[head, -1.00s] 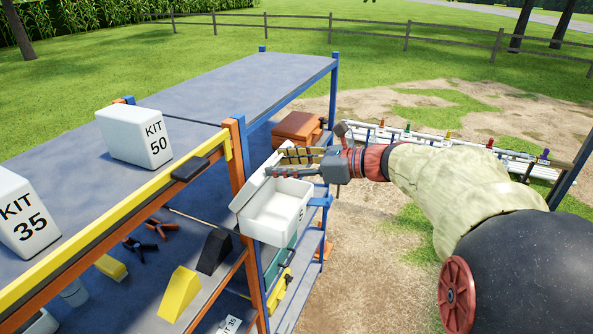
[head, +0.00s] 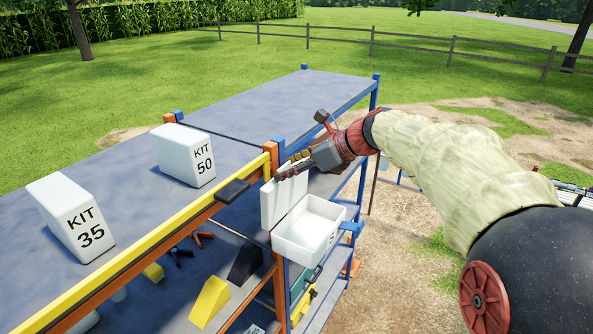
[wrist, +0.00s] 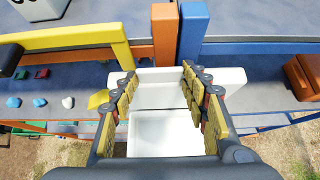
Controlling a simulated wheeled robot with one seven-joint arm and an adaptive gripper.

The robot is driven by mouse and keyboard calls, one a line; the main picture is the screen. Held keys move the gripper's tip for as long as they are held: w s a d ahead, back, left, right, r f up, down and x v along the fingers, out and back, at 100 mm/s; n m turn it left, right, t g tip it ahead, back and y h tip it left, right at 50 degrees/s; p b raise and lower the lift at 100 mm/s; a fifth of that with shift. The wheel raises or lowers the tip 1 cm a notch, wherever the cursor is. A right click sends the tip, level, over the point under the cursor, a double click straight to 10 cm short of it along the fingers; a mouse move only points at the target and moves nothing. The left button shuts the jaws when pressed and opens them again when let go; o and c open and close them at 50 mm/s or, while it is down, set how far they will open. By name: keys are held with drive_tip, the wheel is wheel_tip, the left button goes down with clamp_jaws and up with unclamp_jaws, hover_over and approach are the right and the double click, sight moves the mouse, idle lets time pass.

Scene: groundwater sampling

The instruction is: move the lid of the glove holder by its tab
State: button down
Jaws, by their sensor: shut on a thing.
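The glove holder (head: 308,232) is a white open box on the near end of the shelf rack, and its inside looks empty. Its white lid (head: 283,203) stands roughly upright at the box's left side. My gripper (head: 284,172) reaches in from the right at the lid's top edge, pointing down to the left. In the wrist view the padded fingers (wrist: 159,76) stand apart on either side, with the white lid (wrist: 162,96) between and behind them and the open box (wrist: 163,135) below. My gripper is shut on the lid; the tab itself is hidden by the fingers.
An orange post (head: 270,160) and a blue post (head: 279,151) rise beside the lid. A yellow rail (head: 150,245) with a dark block (head: 232,191) runs along the shelf edge. White kit boxes 50 (head: 185,156) and 35 (head: 70,217) stand on the top shelf. Right of the rack is open ground.

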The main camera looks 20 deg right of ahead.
drive_tip(key=shift+w+a+r, duration=0.1)
drive_tip(key=shift+a+r, duration=0.05)
drive_tip(key=c, duration=1.3)
unclamp_jaws()
drive_tip(key=shift+c, duration=0.2)
drive_tip(key=o, duration=0.4)
drive_tip(key=shift+w+a, duration=0.25)
drive_tip(key=shift+w, duration=0.05)
drive_tip(key=v, duration=1.1)
drive_tip(key=shift+s+d+r, duration=0.15)
drive_tip(key=shift+s+d, duration=0.1)
drive_tip(key=shift+s, duration=0.05)
